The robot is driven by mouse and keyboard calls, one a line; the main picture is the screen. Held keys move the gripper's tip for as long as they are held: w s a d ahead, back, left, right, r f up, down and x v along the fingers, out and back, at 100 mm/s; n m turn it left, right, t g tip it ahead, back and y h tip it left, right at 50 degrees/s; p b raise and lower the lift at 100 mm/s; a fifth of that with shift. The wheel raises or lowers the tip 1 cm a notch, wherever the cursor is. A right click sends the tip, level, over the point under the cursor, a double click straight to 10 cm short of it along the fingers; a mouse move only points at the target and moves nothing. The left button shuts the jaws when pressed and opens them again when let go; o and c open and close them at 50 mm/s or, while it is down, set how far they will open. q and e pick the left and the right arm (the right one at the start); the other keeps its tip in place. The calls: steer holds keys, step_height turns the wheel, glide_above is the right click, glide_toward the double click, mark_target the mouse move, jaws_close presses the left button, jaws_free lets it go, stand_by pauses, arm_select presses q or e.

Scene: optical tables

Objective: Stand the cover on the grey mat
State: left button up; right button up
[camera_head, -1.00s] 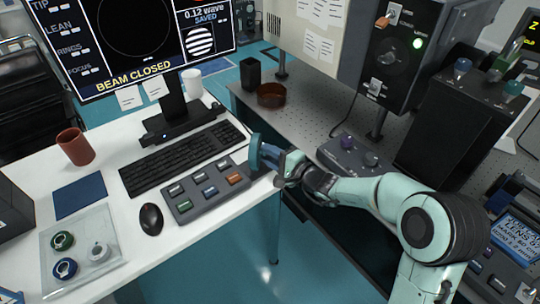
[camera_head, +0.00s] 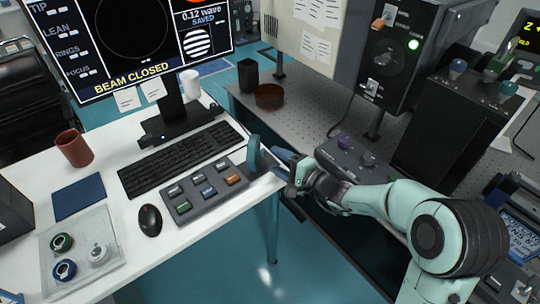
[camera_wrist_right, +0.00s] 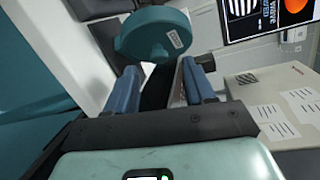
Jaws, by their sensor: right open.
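The cover (camera_head: 252,153) is a teal disc standing upright at the right edge of the white desk. In the right wrist view the cover (camera_wrist_right: 155,34) shows its round face with a small label, just beyond the fingertips. My right gripper (camera_head: 284,157) is open to the right of the cover. Its blue fingers (camera_wrist_right: 163,84) show a gap, with a dark part behind it; I cannot tell whether they touch the cover. I cannot clearly make out the grey mat; the cover's foot is partly hidden. My left gripper is not in view.
A button box (camera_head: 203,190), keyboard (camera_head: 180,158) and mouse (camera_head: 150,220) lie left of the cover. A pale tray (camera_head: 106,270) holds several rings. Across a gap, the optical table (camera_head: 310,120) carries a brown dish (camera_head: 269,96) and a knob box (camera_head: 352,160).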

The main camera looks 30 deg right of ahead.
steer(key=v, duration=0.7)
steer(key=s+a+f+n+g, duration=0.35)
steer(key=s+f+g, duration=0.2)
steer(key=f, duration=0.65)
steer(key=s+a+f+n+g, duration=0.2)
steer(key=s+a+f+g, duration=0.4)
steer(key=f, duration=0.6)
steer(key=s+a+f+n+g, duration=0.25)
steer(key=s+f+g, duration=0.35)
steer(key=f, duration=0.6)
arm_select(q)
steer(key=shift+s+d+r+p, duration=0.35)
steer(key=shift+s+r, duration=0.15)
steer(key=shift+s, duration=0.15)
arm_select(e)
steer(key=s+a+f+n+t+h, duration=0.1)
steer(key=a+f+n+t, duration=0.2)
steer(key=a+f+n, duration=0.2)
steer(key=shift+a+f+t, duration=0.35)
steer(key=shift+a+f, duration=0.05)
steer(key=shift+a, duration=0.1)
steer(key=shift+s, duration=0.15)
